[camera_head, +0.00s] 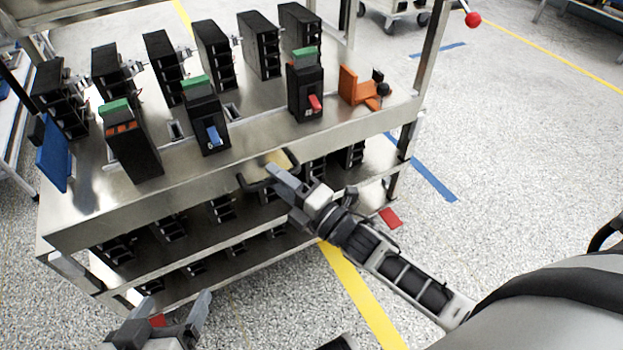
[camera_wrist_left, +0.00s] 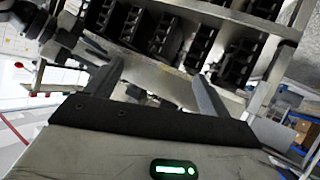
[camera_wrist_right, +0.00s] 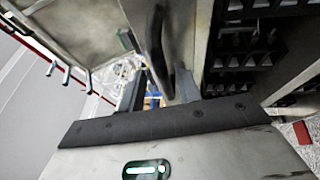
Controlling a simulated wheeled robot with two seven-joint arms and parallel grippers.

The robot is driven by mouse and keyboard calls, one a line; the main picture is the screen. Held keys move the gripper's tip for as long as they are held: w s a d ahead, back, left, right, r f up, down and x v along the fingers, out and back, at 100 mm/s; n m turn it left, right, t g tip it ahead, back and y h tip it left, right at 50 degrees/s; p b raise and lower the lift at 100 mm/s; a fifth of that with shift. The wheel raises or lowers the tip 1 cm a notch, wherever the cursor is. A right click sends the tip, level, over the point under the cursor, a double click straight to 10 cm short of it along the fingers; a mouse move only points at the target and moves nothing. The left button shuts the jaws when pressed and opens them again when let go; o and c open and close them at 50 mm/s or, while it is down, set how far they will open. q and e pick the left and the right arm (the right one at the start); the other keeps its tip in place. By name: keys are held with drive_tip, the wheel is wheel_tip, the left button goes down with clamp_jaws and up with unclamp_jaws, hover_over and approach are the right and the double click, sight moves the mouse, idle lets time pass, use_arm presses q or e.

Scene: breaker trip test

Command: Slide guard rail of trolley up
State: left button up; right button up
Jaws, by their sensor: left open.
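The metal trolley (camera_head: 130,205) stands in front of me, with a raised front panel along its top shelf that appears to be the guard rail (camera_head: 190,187). A black handle (camera_head: 250,184) sits on this panel. My right gripper (camera_head: 272,173) is at the handle. In the right wrist view the handle (camera_wrist_right: 155,40) runs down between the fingers of my right gripper (camera_wrist_right: 158,85); whether they clamp it is unclear. My left gripper (camera_head: 175,315) is open and empty, low in front of the trolley. Its fingers stand wide apart in the left wrist view (camera_wrist_left: 160,80).
Black breakers (camera_head: 263,45) stand on the top shelf, some with green tops. An orange bracket (camera_head: 360,88) lies at the shelf's right end. Lower shelves hold more black units. A red-tipped lever (camera_head: 473,19) sticks out at the upper right.

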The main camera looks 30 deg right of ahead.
use_arm(q)
drive_tip(key=shift+a+f+g+p, duration=0.3)
drive_tip(key=shift+f+g+p, duration=0.25)
drive_tip(key=shift+p, duration=0.2)
use_arm(e)
drive_tip(key=v, duration=1.5)
use_arm(q)
drive_tip(key=shift+f, duration=0.1)
use_arm(e)
drive_tip(key=shift+r, duration=0.1)
use_arm(q)
drive_tip(key=shift+s, duration=0.2)
